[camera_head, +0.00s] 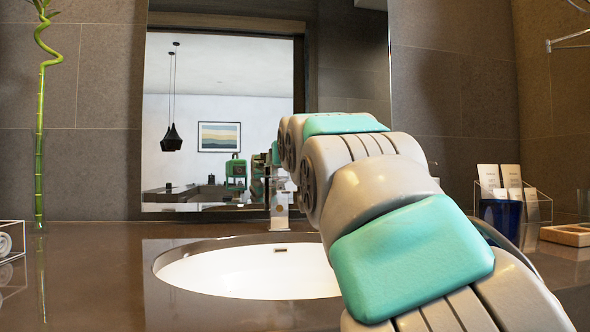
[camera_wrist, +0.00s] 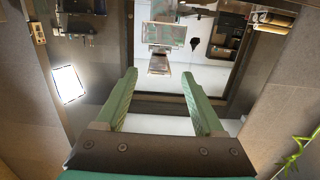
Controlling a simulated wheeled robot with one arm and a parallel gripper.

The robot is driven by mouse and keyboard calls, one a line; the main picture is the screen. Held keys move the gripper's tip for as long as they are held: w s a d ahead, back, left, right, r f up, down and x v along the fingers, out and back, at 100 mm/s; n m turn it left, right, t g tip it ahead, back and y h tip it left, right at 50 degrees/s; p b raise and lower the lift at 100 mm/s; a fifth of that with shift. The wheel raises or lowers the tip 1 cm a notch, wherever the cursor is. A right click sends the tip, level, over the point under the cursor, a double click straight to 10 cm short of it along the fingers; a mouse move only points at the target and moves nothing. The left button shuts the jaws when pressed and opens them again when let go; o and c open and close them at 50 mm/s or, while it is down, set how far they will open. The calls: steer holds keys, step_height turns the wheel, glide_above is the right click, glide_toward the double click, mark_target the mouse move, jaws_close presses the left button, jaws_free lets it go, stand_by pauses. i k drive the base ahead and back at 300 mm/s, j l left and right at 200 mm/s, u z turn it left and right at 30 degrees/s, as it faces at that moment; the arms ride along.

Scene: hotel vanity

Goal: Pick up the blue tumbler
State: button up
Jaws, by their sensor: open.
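The blue tumbler (camera_head: 500,217) is dark blue and stands on the counter at the right in the head view. My arm partly covers it from the front left. The tumbler cannot be made out in the wrist view. My gripper (camera_wrist: 159,75) is open in the wrist view, its two green fingers apart with nothing between them. It faces the mirror, away from the tumbler. In the head view my arm hides the gripper itself.
A white sink (camera_head: 245,272) with a faucet (camera_head: 279,205) is set in the brown counter (camera_head: 90,290). Packets in a clear holder (camera_head: 538,205) stand behind the tumbler. A wooden tray (camera_head: 568,235) lies right. A bamboo stalk (camera_head: 40,150) and clear box (camera_head: 10,240) are left.

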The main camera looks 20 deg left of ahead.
mark_target(504, 216)
steer(key=k+l, duration=0.8)
steer(key=k, duration=0.05)
